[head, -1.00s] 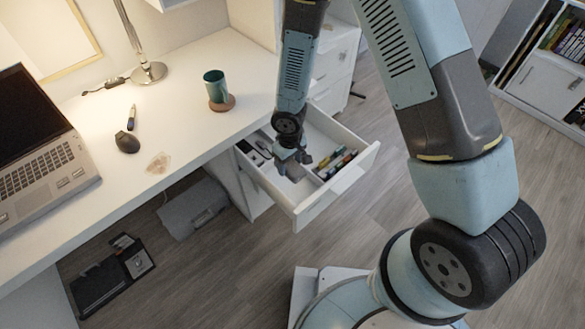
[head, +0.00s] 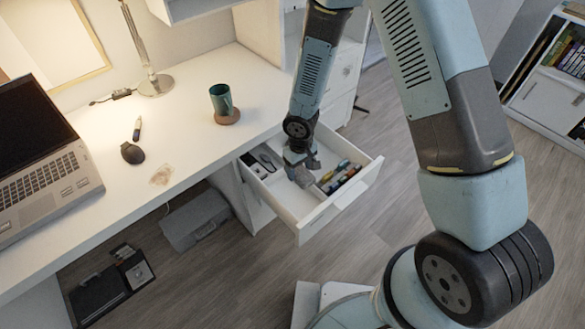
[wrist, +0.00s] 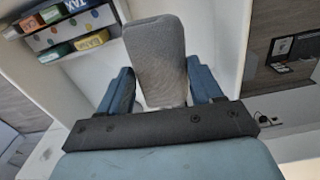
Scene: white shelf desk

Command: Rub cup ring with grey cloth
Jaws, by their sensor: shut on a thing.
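The cup ring (head: 161,174) is a faint brownish stain near the front edge of the white desk in the head view. My gripper (head: 302,163) is over the open drawer. The grey cloth (head: 301,178) hangs below the fingers, inside or just above the drawer. In the wrist view my gripper (wrist: 162,88) is shut on the grey cloth (wrist: 155,55), which stands out between the two blue fingers as a folded pad. Part of the cloth between the fingers is hidden.
The open drawer (head: 312,233) also holds several small coloured boxes (head: 341,178) at its right.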

